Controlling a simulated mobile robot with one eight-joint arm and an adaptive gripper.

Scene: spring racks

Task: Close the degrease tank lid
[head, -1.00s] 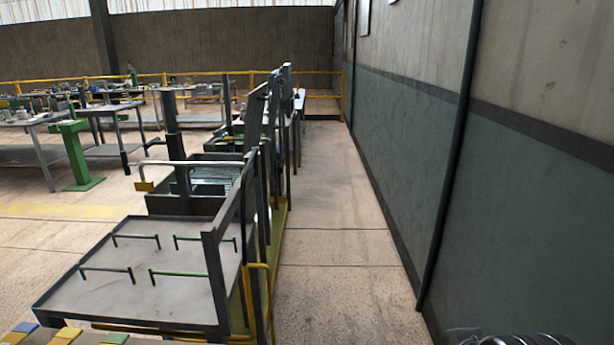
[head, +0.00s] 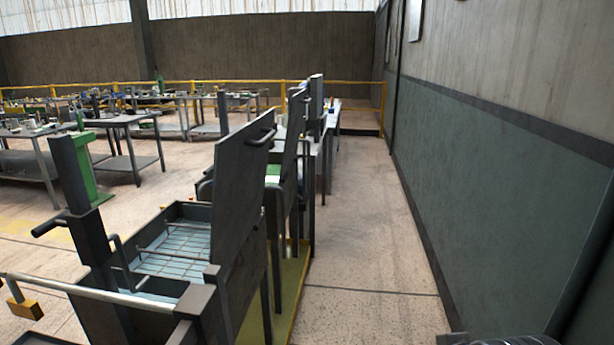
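An open rectangular tank (head: 165,323) stands at the lower left, with pale blue-grey liquid and a wire rack (head: 178,250) inside. A dark flat lid (head: 240,190) stands upright along its right side, with a bar handle (head: 261,138) near the top. A second upright dark panel (head: 291,140) stands just beyond, beside another station with green in it. I cannot read any label that tells which tank is the degrease tank. My gripper is not in view.
A pale rail with a yellow block (head: 25,309) crosses the tank's near side. A dark post (head: 80,190) stands on its left. A clear floor aisle (head: 350,230) runs between the stations and the right wall (head: 500,170). Benches (head: 125,130) stand at the back left.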

